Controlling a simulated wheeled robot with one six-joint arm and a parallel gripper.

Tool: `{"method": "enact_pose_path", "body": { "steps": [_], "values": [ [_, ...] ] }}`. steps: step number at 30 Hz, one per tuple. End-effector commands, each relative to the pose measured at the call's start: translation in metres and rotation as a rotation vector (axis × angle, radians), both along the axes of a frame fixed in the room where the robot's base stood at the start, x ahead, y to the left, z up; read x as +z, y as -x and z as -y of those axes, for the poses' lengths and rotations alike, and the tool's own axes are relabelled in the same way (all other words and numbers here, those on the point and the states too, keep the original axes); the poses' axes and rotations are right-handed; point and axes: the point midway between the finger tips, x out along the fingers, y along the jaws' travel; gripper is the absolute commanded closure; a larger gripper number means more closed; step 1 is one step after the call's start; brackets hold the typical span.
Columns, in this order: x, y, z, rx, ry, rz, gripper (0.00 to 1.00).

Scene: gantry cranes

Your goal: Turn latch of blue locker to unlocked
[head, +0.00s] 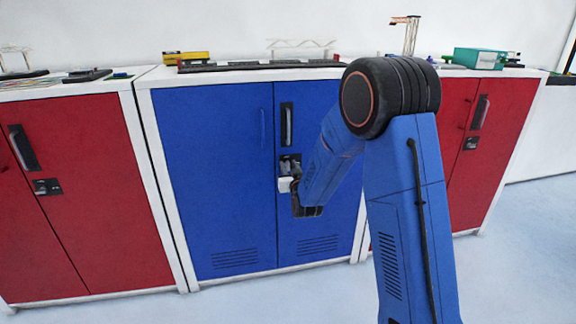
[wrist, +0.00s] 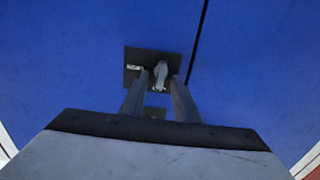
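The blue locker (head: 215,180) stands in the middle of the head view with both doors closed. Its latch (head: 290,163) is a dark plate on the right door, below the door handle. In the wrist view the latch knob (wrist: 160,75) is a small grey piece on the dark plate (wrist: 133,63), roughly in line with the fingers. My gripper (wrist: 159,82) is open, its two fingers pointing at the plate on either side of the knob. I cannot tell whether they touch it. In the head view my gripper (head: 287,184) is just below the latch, partly hidden by my arm.
Red lockers stand on the left (head: 90,200) and right (head: 490,150). The blue locker's black handle (head: 287,125) is above the latch. Models and a teal box (head: 480,58) sit on the locker tops. The floor (head: 520,260) at front right is clear.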

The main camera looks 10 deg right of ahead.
Motion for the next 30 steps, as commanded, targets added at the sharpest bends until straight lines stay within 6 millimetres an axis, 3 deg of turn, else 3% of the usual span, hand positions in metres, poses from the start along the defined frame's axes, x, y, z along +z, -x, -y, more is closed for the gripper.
{"method": "enact_pose_path", "body": {
  "steps": [4, 8, 20, 30],
  "values": [
    [-0.0001, 0.0, 0.0001, 0.0, 0.0, 0.0, 0.72],
    [-0.0001, 0.0, 0.0001, 0.0, 0.0, 0.0, 1.0],
    [-0.0003, -0.0001, 0.0007, 0.0, -0.046, 0.0, 1.0],
    [-0.0008, -0.0001, 0.0035, -0.001, -0.28, 0.0, 1.0]
  ]
}}
